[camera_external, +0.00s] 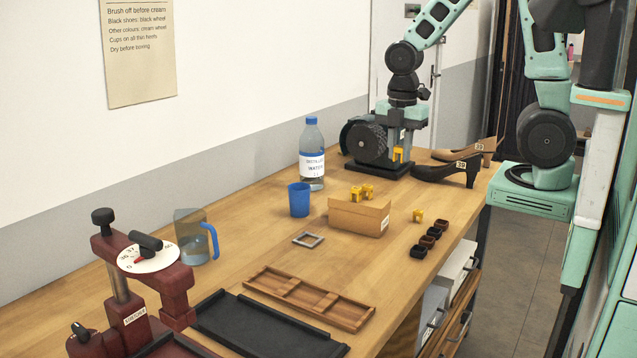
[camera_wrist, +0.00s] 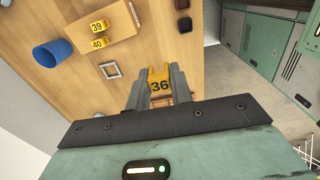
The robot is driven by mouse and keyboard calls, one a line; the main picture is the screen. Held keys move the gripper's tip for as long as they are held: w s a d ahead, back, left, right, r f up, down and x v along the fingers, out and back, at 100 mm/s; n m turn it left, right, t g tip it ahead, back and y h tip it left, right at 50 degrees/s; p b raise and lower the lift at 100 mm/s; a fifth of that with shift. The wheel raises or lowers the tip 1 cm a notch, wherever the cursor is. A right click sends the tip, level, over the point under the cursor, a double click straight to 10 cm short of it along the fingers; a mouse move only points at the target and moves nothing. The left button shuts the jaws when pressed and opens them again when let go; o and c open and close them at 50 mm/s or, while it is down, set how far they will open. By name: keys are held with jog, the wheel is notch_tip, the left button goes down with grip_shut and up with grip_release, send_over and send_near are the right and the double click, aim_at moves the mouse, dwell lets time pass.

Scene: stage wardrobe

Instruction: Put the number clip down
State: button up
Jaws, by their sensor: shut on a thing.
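My gripper (camera_external: 399,143) is shut on a yellow number clip (camera_external: 397,154) marked 36, in front of the dark wheel machine at the back of the bench. In the wrist view the same clip (camera_wrist: 160,83) sits between the fingers of my gripper (camera_wrist: 159,73). The external view does not clearly show the gap between the clip and what is below it. One yellow clip (camera_external: 418,215) lies alone right of the box.
A blue cup (camera_external: 299,200), a bottle (camera_external: 312,158) and a grey square frame (camera_external: 308,240) stand left of the box. Several small dark holders (camera_external: 429,242) line the right edge. A wooden tray (camera_external: 310,299) is nearer.

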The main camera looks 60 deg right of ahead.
jog(key=shift+r, duration=0.75)
jog(key=w+d, duration=0.1)
jog(key=w, duration=0.5)
jog(key=p, duration=0.2)
send_over(348, 194)
notch_tip(348, 194, down, 10)
jog(key=shift+f, duration=0.1)
jog(key=shift+f+p, duration=0.45)
jog(key=shift+f, duration=2.15)
jog(key=shift+f, duration=0.2)
jog(key=o, duration=0.9)
jog(key=shift+o, duration=0.2)
